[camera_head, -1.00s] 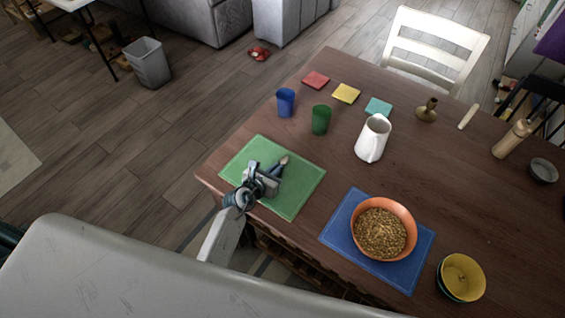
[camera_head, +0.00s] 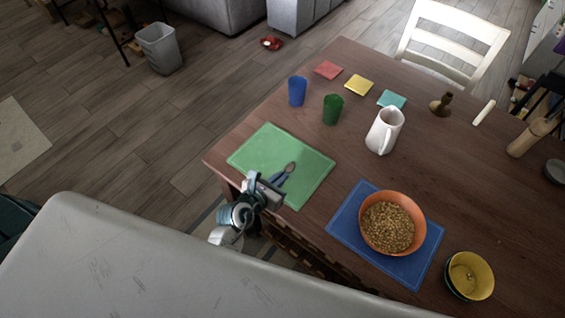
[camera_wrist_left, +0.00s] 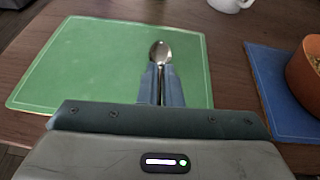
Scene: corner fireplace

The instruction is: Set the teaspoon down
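The silver teaspoon (camera_wrist_left: 160,53) points away from my left gripper, its bowl beyond the fingertips. My left gripper (camera_wrist_left: 160,86) is shut on its handle, with the blue-grey fingers on either side. In the head view the left gripper (camera_head: 283,177) and the teaspoon (camera_head: 291,167) are over the near right part of the green placemat (camera_head: 265,145), which also shows in the wrist view (camera_wrist_left: 95,65). I cannot tell whether the spoon touches the mat. The handle's end is hidden by the gripper. My right gripper is not in view.
To the right, a blue placemat (camera_head: 346,236) holds an orange bowl (camera_head: 365,232) of cereal-like food. A blue cup (camera_head: 297,91), green cup (camera_head: 332,109) and white pitcher (camera_head: 383,132) stand beyond the green mat. Yellow bowl (camera_head: 470,275) sits near right. Most of the green mat is bare.

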